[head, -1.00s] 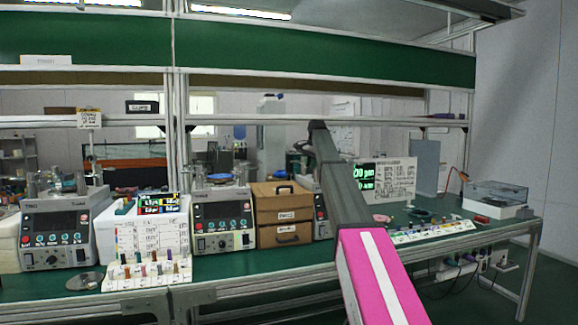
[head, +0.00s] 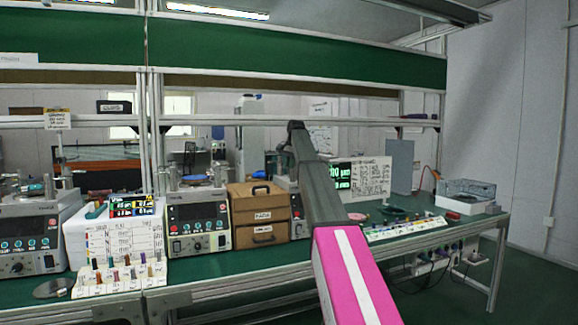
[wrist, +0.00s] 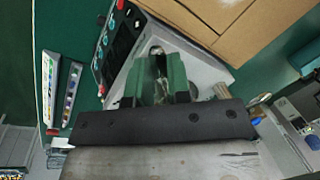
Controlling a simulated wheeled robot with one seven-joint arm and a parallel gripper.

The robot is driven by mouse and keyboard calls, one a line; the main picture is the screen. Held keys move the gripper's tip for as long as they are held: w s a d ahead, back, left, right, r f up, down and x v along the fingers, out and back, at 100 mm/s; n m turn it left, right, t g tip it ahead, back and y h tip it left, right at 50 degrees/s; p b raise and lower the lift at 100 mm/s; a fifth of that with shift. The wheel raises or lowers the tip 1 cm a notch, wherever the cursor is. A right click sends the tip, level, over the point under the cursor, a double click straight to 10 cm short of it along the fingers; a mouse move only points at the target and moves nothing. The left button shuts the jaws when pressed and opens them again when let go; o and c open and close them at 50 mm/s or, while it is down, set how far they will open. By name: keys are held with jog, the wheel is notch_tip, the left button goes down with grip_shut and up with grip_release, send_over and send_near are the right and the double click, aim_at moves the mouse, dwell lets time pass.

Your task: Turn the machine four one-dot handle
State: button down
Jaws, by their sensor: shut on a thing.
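In the wrist view my gripper (wrist: 163,82) has its green fingers closed around a small metallic piece (wrist: 157,56), which looks like a handle on a machine. Its dot mark cannot be read, and the fingers cover most of it. The machine's dark control panel (wrist: 124,38) with teal and red buttons lies just left of the fingers. In the head view my arm reaches over the bench to a machine (head: 282,180) right of the brown drawer box. The arm covers much of that machine, and my gripper is hidden there.
The brown drawer box (head: 262,192) stands close beside the machine, and its tan surface (wrist: 215,22) shows in the wrist view. Another machine (head: 198,226) stands left of the box. A white strip with coloured pieces (head: 405,229) lies along the bench's front right. A display (head: 342,178) stands behind.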

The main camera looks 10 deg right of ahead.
jog(key=c, duration=1.1)
grip_release()
jog(key=shift+r, duration=0.1)
jog(key=r, duration=0.3)
jog(key=d+r, duration=0.1)
jog(key=r, duration=0.3)
jog(key=s+r, duration=0.1)
jog(key=r, duration=0.2)
jog(key=shift+s+d+r, duration=0.1)
jog(key=shift+d+r, duration=0.15)
jog(key=shift+d, duration=0.15)
jog(key=shift+s, duration=0.1)
